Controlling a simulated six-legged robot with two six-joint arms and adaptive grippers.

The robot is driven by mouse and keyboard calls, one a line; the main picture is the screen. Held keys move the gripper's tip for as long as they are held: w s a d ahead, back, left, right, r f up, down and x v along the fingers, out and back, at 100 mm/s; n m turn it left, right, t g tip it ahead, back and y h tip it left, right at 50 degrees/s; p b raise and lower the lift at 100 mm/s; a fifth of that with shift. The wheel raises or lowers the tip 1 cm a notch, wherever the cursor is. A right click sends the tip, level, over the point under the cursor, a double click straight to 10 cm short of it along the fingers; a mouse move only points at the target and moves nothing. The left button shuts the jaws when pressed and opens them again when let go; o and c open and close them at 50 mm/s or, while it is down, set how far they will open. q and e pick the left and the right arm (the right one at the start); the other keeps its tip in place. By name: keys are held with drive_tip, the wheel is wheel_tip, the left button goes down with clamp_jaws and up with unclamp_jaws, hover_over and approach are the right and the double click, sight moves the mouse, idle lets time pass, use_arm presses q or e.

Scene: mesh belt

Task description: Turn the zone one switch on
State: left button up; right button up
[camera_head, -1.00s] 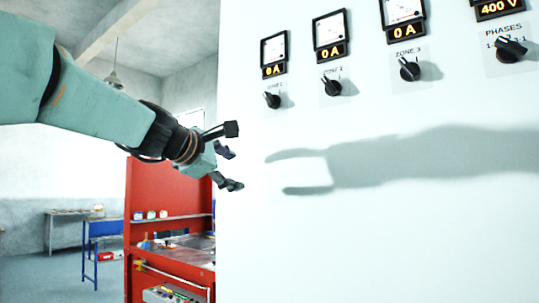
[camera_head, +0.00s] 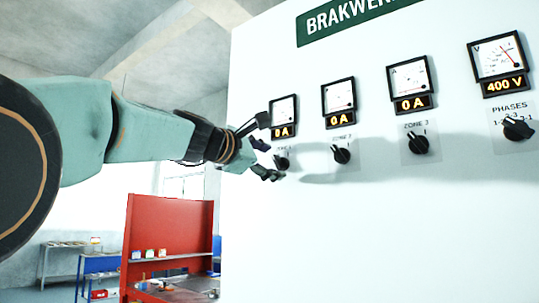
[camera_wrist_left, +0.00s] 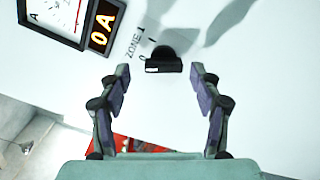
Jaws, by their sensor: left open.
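The zone one switch (camera_head: 282,163) is a black rotary knob on the white panel, below the leftmost meter. In the left wrist view the knob (camera_wrist_left: 164,60) sits under the label ZONE 1, with 0 and 1 marks beside it. My left gripper (camera_head: 266,160) is open, its fingers just in front of the knob in the head view. In the left wrist view the open fingers (camera_wrist_left: 160,80) stand either side of the knob's line, with the knob a little beyond their tips and nothing between them. My right gripper is not in view.
The leftmost meter (camera_head: 284,111) reads 0 A. The zone two knob (camera_head: 342,154), zone three knob (camera_head: 418,144) and phases knob (camera_head: 519,129) stand to the right. A red workbench (camera_head: 168,235) is behind at lower left.

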use_arm(q)
drive_tip(key=shift+w+d+f, duration=0.1)
drive_tip(key=shift+w+d, duration=0.15)
drive_tip(key=shift+d, duration=0.2)
drive_tip(key=shift+w+d+f, duration=0.1)
drive_tip(key=shift+w+d, duration=0.1)
drive_tip(key=shift+d, duration=0.2)
drive_tip(key=shift+w+d, duration=0.1)
drive_tip(key=shift+c, duration=0.7)
drive_tip(key=shift+s+a+r, duration=0.1)
drive_tip(key=shift+s+a, duration=0.2)
drive_tip(key=shift+a, duration=0.4)
drive_tip(key=c, duration=0.4)
drive_tip(key=shift+s+d+r, duration=0.1)
drive_tip(key=shift+d, duration=0.05)
drive_tip(key=c, duration=0.6)
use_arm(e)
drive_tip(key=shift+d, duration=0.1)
